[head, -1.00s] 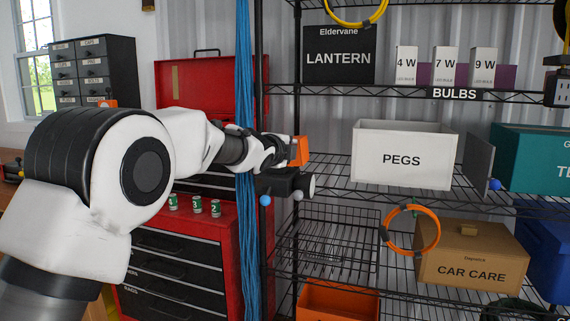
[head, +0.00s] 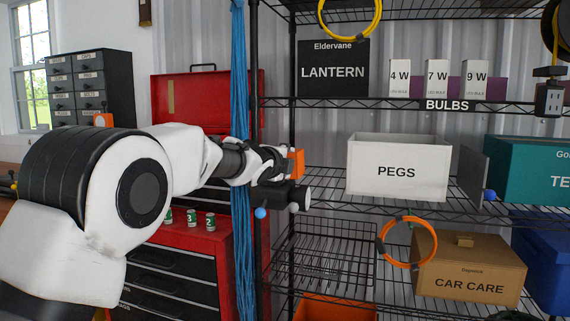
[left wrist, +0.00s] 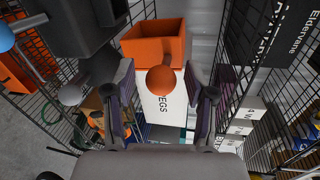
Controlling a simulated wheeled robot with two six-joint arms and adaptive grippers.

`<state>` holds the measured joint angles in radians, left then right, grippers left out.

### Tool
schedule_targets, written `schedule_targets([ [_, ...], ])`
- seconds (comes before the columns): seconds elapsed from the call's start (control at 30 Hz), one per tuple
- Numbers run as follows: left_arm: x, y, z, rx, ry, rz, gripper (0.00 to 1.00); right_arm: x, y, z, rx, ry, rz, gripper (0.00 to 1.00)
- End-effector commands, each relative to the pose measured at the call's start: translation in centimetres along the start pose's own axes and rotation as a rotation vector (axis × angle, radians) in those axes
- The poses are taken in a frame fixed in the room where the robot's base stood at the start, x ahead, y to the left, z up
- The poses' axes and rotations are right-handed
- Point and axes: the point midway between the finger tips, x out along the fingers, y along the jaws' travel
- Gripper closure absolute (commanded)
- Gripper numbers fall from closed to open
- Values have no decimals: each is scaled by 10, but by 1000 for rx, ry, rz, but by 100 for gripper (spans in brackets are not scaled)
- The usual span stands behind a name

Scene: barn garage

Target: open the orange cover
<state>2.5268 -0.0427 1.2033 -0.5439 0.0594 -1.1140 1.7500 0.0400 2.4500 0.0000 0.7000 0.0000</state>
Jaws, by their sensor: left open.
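The orange cover (head: 297,163) shows as a small orange block just past the end of my left arm in the head view. In the left wrist view it is a box-shaped orange piece (left wrist: 152,45), with an orange ball (left wrist: 160,80) in front of it. My left gripper (left wrist: 165,98) is open, with its fingers to either side of the ball; I cannot tell whether they touch it. In the head view my left gripper (head: 280,160) is partly hidden behind its own wrist. My right gripper is in neither current view.
Close below the cover is a dark grey fixture (head: 272,193) with a white knob (head: 300,198) and a blue ball (head: 260,212). Blue cords (head: 240,130) hang beside a shelf post. A white PEGS bin (head: 396,171) stands right of the cover on the wire shelf.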

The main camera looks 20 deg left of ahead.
Motion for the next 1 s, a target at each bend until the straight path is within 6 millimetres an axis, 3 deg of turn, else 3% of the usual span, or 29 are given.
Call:
schedule_targets([
  [0.13,-6,-1,0,-1,1,0,45,0,0,0,0,0,0,60],
  [0.27,-26,-2,0,-2,1,-1,45,0,0,0,0,0,0,60],
  [0.5,-88,-1,0,0,-1,-1,45,0,0,0,0,0,0,60],
  [0.63,-111,0,0,1,0,0,45,0,0,0,0,0,0,60],
  [1.0,-120,0,0,0,0,0,45,0,0,0,0,0,0,60],
])
